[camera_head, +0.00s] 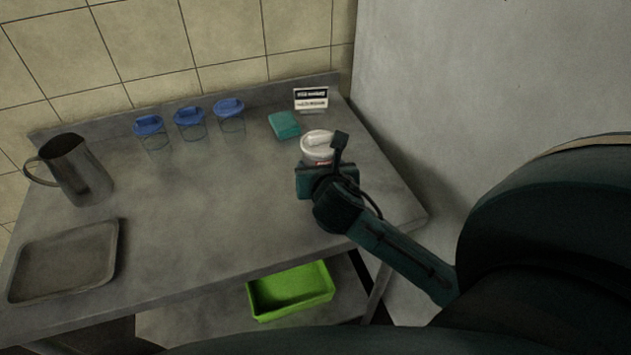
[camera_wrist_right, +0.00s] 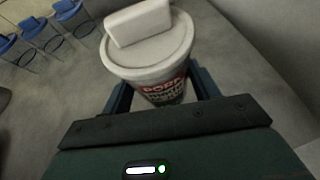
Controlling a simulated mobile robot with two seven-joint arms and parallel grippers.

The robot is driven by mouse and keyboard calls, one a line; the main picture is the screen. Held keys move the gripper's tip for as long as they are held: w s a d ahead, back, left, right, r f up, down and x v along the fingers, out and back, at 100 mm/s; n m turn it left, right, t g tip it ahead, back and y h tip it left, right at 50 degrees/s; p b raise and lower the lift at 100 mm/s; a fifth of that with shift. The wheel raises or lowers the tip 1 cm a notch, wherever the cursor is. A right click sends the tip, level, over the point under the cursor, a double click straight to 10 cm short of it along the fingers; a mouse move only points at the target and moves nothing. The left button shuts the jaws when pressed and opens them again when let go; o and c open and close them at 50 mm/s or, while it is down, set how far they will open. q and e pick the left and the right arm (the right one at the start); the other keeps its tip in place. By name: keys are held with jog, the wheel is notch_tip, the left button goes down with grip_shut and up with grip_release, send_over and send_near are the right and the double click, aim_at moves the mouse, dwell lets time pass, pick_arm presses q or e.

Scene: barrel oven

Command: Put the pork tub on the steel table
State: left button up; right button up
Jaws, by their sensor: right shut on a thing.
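The pork tub (camera_head: 317,143) is white with a lid and a dark and red label reading "PORK". It is at the right part of the steel table (camera_head: 215,210), upright. My right gripper (camera_head: 322,168) is shut on the tub. In the right wrist view the tub (camera_wrist_right: 150,60) stands between the two fingers (camera_wrist_right: 163,98), with a white block-shaped piece on its lid. I cannot tell whether its base touches the table, as the gripper hides it. My left gripper is not in view.
Several items stand on the table: three clear blue-lidded cups (camera_head: 190,123), a teal block (camera_head: 284,125), a small sign (camera_head: 311,99), a metal jug (camera_head: 75,170) and a grey tray (camera_head: 65,263). A green bin (camera_head: 291,291) is on the lower shelf. The table's middle is clear.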

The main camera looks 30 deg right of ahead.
jog(key=shift+f+b, duration=0.35)
jog(key=shift+f, duration=1.75)
jog(key=shift+f, duration=0.1)
jog(key=o, duration=1.3)
jog(key=shift+f, duration=0.1)
jog(key=shift+o, duration=0.2)
jog(key=v, duration=1.2)
jog(key=shift+p, duration=0.3)
